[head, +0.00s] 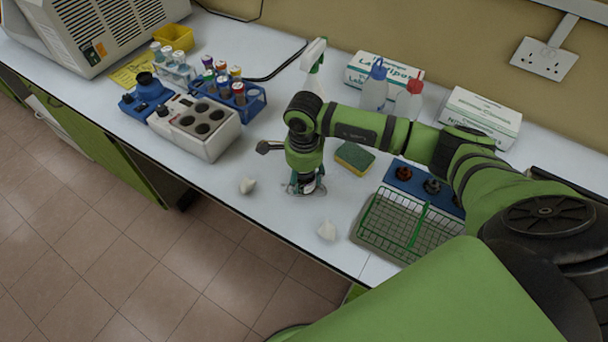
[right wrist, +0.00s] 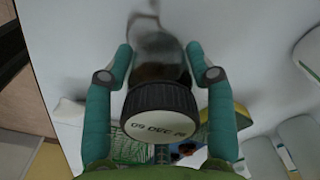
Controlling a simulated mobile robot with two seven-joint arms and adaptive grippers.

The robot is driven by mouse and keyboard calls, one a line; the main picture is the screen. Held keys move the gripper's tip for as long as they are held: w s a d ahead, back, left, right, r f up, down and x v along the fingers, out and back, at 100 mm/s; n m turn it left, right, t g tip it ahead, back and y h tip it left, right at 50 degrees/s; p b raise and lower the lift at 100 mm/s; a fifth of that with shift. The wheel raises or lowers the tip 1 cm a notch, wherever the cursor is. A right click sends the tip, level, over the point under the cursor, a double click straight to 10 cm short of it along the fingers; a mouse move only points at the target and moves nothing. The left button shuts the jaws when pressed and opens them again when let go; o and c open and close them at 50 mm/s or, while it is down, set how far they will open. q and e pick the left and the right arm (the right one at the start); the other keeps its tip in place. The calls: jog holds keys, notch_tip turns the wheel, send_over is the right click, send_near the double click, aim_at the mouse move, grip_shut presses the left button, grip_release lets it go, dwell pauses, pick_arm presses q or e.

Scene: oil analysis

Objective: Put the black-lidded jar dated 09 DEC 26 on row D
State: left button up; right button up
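The black-lidded jar (right wrist: 160,105) is clear glass with dark contents at the bottom; its lid reads "09 DEC 26". In the right wrist view it lies between the two green fingers of my right gripper (right wrist: 159,55), whose tips press against the sides of the glass. In the head view my right gripper (head: 305,188) points down at the bench near its front edge and mostly hides the jar. I cannot tell whether the jar's base touches the bench. My left gripper is out of view. No row letters are legible.
A blue holder (head: 420,190) with red and dark round tops and a green wire basket (head: 385,230) are at right.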

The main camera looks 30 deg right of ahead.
jog(key=shift+c, duration=0.7)
jog(key=shift+r, duration=0.1)
jog(key=shift+w+r+b, duration=0.1)
jog(key=shift+r+b, duration=0.15)
jog(key=shift+b, duration=0.05)
jog(key=r, duration=0.1)
jog(key=r+b, duration=0.2)
jog(key=shift+s+d+r, duration=0.25)
jog(key=shift+s+d, duration=0.1)
jog(key=shift+s+d+r+b, duration=1.95)
jog(key=shift+s+d+r, duration=1.2)
jog(key=shift+s, duration=1.5)
jog(key=w+a+r+n, duration=0.1)
jog(key=w+a+n, duration=0.2)
jog(key=a+n, duration=0.8)
jog(key=n, duration=0.7)
jog(key=shift+a+n, duration=0.25)
jog(key=shift+n, duration=0.15)
